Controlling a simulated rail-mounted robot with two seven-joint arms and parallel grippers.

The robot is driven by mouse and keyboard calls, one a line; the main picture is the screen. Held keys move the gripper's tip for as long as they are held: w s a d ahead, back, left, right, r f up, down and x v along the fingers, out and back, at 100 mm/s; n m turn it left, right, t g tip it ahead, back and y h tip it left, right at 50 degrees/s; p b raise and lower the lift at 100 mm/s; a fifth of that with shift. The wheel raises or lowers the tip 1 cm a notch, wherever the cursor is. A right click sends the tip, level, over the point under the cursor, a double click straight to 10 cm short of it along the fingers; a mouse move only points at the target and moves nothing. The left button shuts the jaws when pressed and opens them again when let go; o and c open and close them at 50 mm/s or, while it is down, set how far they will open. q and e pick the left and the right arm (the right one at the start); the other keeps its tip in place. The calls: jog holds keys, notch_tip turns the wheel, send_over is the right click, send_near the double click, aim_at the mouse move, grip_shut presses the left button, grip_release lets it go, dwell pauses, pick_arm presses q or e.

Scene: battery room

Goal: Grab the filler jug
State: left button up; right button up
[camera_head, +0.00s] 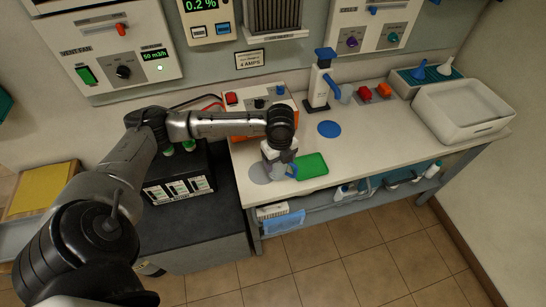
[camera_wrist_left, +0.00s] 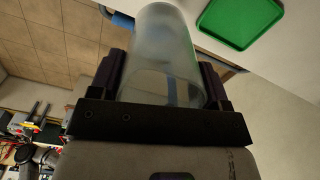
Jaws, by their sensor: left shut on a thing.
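The filler jug appears in the left wrist view as a translucent, frosted cylinder (camera_wrist_left: 163,50) between the two dark fingers of my left gripper (camera_wrist_left: 163,85). The fingers are shut on its sides. In the head view my left gripper (camera_head: 279,152) is low over the front of the white bench, and the jug is largely hidden by it; a small blue part (camera_head: 293,170) shows beside the gripper. I cannot tell whether the jug touches the bench. My right gripper is in neither view.
A green tray (camera_head: 312,167) lies just right of my left gripper. A grey disc (camera_head: 259,171) and a blue disc (camera_head: 329,129) lie on the bench. A blue-topped dispenser (camera_head: 319,85) stands behind. A white basin (camera_head: 462,108) is at the right, and a black battery (camera_head: 180,176) at the left.

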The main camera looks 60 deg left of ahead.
pick_arm(q)
jog(key=d+r, duration=0.1)
jog(key=d, duration=0.1)
jog(key=w+d+r, duration=0.1)
jog(key=shift+d+r, duration=0.2)
jog(key=shift+d, duration=0.2)
jog(key=shift+d, duration=0.1)
dwell(0.4)
dwell(0.6)
